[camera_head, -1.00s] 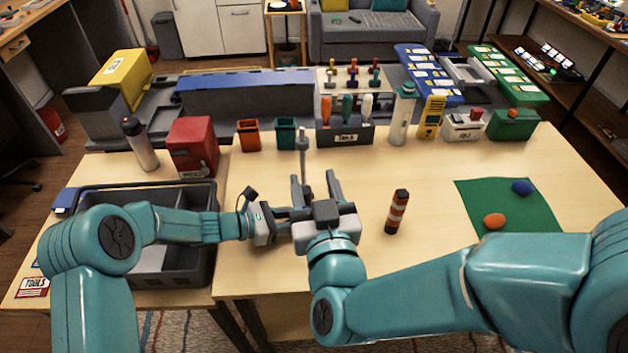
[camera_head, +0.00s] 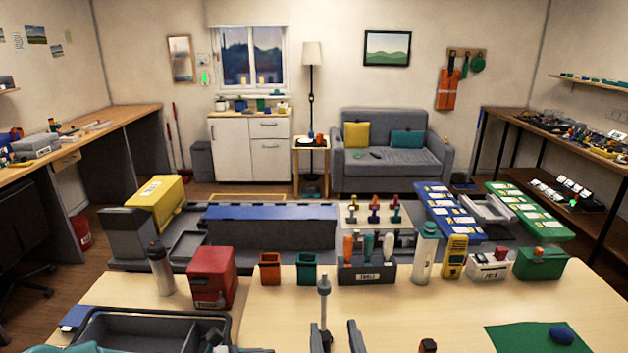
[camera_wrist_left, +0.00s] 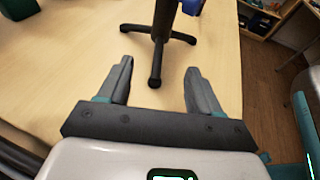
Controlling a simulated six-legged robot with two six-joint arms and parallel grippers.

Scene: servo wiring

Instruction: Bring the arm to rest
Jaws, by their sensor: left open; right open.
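My right gripper (camera_head: 337,338) shows at the bottom middle of the head view. Its two dark fingers point up and stand apart, with nothing between them. A grey post (camera_head: 324,300) rises from the table behind its left finger. My left gripper (camera_wrist_left: 158,85) shows in the left wrist view with its fingers wide apart and empty. A dark stand (camera_wrist_left: 157,60) with a legged base stands on the table just beyond those fingertips. In the head view most of both arms is below the picture edge; a bit of teal arm shows at bottom left.
A grey tray (camera_head: 92,332) sits at the table's left front. A red box (camera_head: 212,278), an orange bin (camera_head: 270,268), a tool holder (camera_head: 367,274) and a white bottle (camera_head: 425,255) line the back. A green mat (camera_head: 510,340) lies at right.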

